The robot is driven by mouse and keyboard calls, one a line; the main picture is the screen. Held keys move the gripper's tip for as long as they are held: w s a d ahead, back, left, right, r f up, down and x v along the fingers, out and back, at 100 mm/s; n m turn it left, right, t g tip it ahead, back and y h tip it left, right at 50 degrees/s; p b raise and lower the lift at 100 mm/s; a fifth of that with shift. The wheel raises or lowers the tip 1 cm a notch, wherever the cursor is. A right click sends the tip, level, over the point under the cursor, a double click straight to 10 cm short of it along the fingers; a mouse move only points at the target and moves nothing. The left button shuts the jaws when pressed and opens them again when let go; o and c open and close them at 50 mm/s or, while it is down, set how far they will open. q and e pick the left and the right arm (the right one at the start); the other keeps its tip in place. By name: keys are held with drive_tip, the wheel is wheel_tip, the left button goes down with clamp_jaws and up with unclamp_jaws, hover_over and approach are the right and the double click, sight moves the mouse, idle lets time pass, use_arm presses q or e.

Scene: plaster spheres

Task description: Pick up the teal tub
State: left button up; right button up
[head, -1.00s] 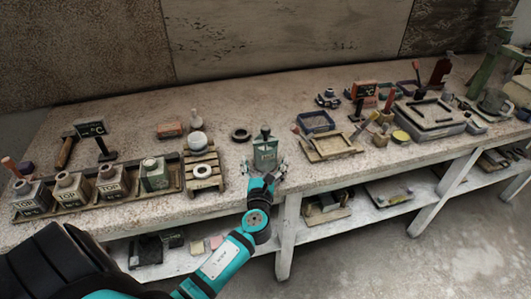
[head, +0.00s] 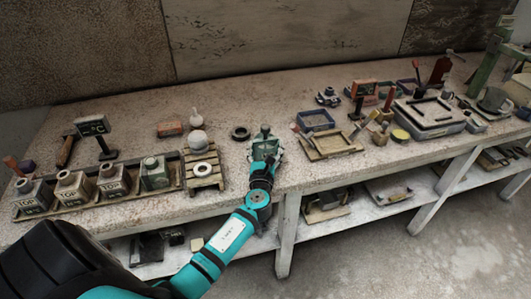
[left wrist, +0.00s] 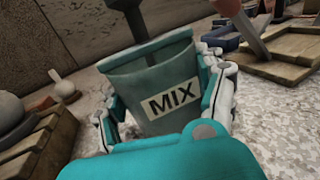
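In the left wrist view the tub (left wrist: 150,85) is large and close, with a white MIX label facing me. My left gripper (head: 265,152) reaches it from the front, and its arm hides the tub's lower part. In the left wrist view my left gripper (left wrist: 165,98) has one finger on each side of the tub, spread wide and close to its walls. Firm contact does not show. My right gripper is not in view.
A wooden slatted stand (head: 203,180) with a pale ring is left of the tub, beside a tray (head: 178,180) of labelled jars. A dark ring (head: 240,133) lies behind left. A wooden frame (head: 330,147) and blue tray (head: 303,119) are to the right.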

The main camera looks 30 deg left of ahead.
sight(265, 141)
use_arm(q)
drive_tip(key=c, duration=1.1)
drive_tip(key=shift+r, duration=0.1)
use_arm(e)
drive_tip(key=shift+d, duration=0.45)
use_arm(q)
drive_tip(key=shift+r, duration=0.4)
wheel_tip(265, 141, up, 3)
drive_tip(key=shift+r+p, duration=0.1)
drive_tip(key=shift+p, duration=0.7)
drive_tip(key=s+d+r+b, duration=0.1)
drive_tip(key=s+d, duration=0.3)
drive_tip(key=s, duration=1.1)
drive_tip(key=shift+s, duration=0.25)
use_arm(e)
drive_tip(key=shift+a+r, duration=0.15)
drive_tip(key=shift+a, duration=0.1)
